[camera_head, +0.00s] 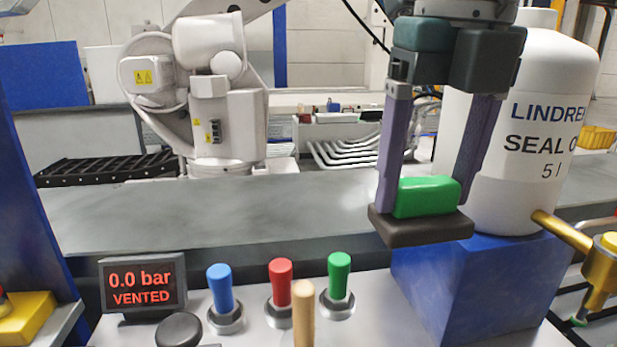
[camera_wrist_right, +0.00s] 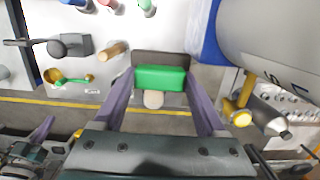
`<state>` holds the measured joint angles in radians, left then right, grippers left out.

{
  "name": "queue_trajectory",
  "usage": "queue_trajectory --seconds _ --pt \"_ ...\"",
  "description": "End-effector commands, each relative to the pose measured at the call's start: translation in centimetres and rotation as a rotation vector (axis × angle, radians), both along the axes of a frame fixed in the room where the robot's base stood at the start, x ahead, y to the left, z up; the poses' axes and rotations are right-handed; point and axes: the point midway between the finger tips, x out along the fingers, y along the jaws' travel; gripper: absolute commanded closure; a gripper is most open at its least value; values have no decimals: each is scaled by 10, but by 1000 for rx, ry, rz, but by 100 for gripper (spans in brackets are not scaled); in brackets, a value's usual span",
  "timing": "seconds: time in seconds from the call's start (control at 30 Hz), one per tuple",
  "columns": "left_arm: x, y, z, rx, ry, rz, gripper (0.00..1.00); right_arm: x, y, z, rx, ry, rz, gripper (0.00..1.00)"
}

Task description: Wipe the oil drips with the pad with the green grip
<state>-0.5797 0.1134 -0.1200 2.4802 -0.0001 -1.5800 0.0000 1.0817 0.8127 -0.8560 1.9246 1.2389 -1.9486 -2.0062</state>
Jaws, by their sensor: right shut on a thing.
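My right gripper (camera_head: 424,205) is shut on the green grip (camera_head: 427,196) of a dark brown pad (camera_head: 420,234). The pad hangs level above the panel, just left of the white bottle, and looks clear of the surface. In the right wrist view the gripper (camera_wrist_right: 160,84) has its purple fingers on both ends of the green grip (camera_wrist_right: 160,77), with the dark pad (camera_wrist_right: 157,58) beyond it. I cannot make out any oil drips in either view. What seems to be my left gripper (camera_wrist_right: 42,130) shows partly at the lower left of the wrist view; its fingertips are unclear.
The white bottle (camera_head: 519,195) stands on a blue block (camera_head: 470,285), close beside the pad. A brass tap (camera_head: 600,265) is at the right. Blue (camera_head: 220,287), red (camera_head: 281,283) and green (camera_head: 339,277) levers and a pressure display (camera_head: 143,282) reading "0.0 bar VENTED" stand on the panel.

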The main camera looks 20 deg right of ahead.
Motion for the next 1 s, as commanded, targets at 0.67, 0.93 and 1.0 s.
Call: queue_trajectory --seconds 0.67,0.93,1.0 --pt "0 3 4 11 0 -7 100 0 3 5 -1 -2 -87 71" --pt "0 3 24 10 1 -6 100 -3 16 30 -2 -4 -620 71" --pt "0 3 29 10 1 -6 100 -4 19 37 -2 -4 -793 71"
